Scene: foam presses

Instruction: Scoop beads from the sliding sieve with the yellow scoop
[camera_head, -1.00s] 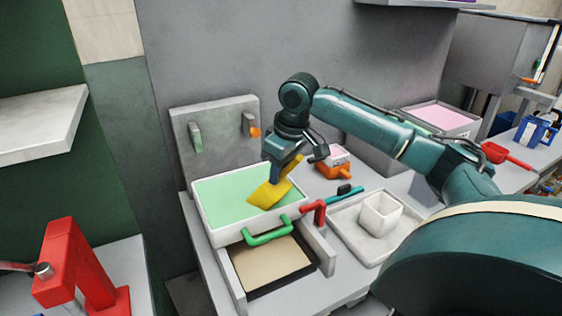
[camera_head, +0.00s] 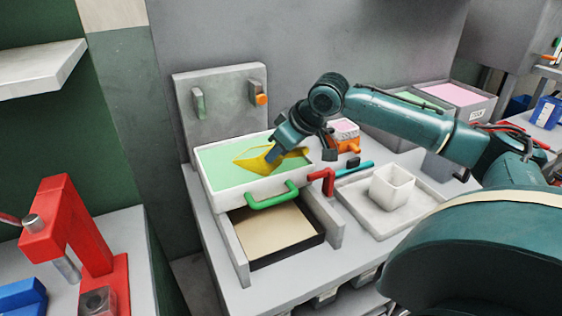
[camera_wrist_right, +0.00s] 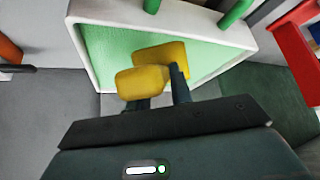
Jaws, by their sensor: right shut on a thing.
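The sliding sieve (camera_head: 228,176) is a white-walled tray filled with light green beads, with a green handle (camera_head: 271,197) on its front. It also shows in the right wrist view (camera_wrist_right: 95,55). The yellow scoop (camera_head: 258,162) is tilted low over the beads; its front edge looks to be at or in them. My right gripper (camera_head: 280,151) is shut on the scoop, which also shows between the fingers in the right wrist view (camera_wrist_right: 150,76). Whether beads lie in the scoop, I cannot tell. My left gripper is not in view.
Below the sieve is a dark-rimmed tan tray (camera_head: 275,237). To the right, a white cup (camera_head: 391,187) stands in a grey tray (camera_head: 425,206). A red clamp-like handle (camera_head: 328,180) is by the sieve's right corner. A red press (camera_head: 75,235) stands at left.

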